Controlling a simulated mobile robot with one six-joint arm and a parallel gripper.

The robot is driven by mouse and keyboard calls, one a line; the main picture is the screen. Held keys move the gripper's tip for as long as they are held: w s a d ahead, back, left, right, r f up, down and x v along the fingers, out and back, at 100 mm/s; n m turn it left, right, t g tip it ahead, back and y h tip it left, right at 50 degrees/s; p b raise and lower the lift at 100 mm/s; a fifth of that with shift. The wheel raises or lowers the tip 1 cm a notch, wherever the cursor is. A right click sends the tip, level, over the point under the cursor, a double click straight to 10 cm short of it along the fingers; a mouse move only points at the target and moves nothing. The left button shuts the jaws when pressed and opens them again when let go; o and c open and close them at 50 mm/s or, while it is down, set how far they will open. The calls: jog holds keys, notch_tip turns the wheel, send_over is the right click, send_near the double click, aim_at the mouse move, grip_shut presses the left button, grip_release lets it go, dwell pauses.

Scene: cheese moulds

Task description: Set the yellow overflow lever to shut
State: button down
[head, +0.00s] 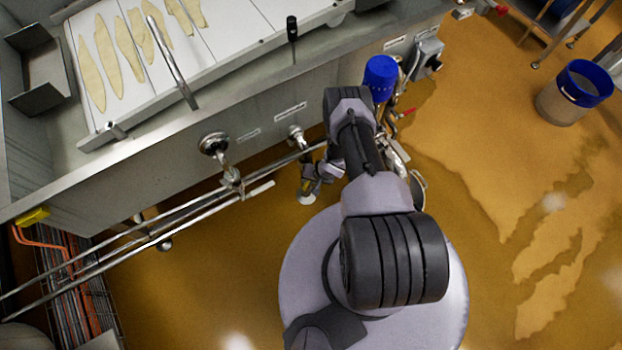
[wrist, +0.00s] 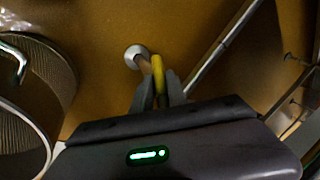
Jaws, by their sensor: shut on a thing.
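The yellow overflow lever (wrist: 158,75) is in the wrist view, between the tips of my gripper (wrist: 159,88). My gripper is shut on it. Its yellow end points away from the fingers, beside a brownish pipe with a round pale end (wrist: 136,56). In the head view my gripper (head: 310,182) is low beside the steel vat's front, and a small bit of yellow (head: 305,186) shows there. My arm hides part of this area. I cannot read the lever's set position from these frames.
The steel vat (head: 270,125) with pipes and valves (head: 214,145) along its front stands at the left. Horizontal rails (head: 180,222) run close to my gripper. A blue-rimmed bucket (head: 574,95) stands at the far right. The wet floor (head: 490,190) between is open.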

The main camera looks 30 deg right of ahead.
jog(key=shift+w+a+r+y, duration=0.15)
jog(key=shift+a+y, duration=0.1)
jog(key=shift+y, duration=0.35)
jog(key=shift+w+a+r+y, duration=0.1)
jog(key=shift+a+r+y, duration=0.1)
jog(key=shift+y, duration=0.4)
jog(key=c, duration=1.4)
grip_release()
jog(key=shift+a, duration=0.15)
jog(key=shift+o, duration=0.2)
jog(key=shift+s, duration=0.1)
jog(key=p+v, duration=0.3)
jog(key=v, duration=0.4)
jog(key=shift+d+r, duration=0.15)
jog(key=shift+d, duration=0.05)
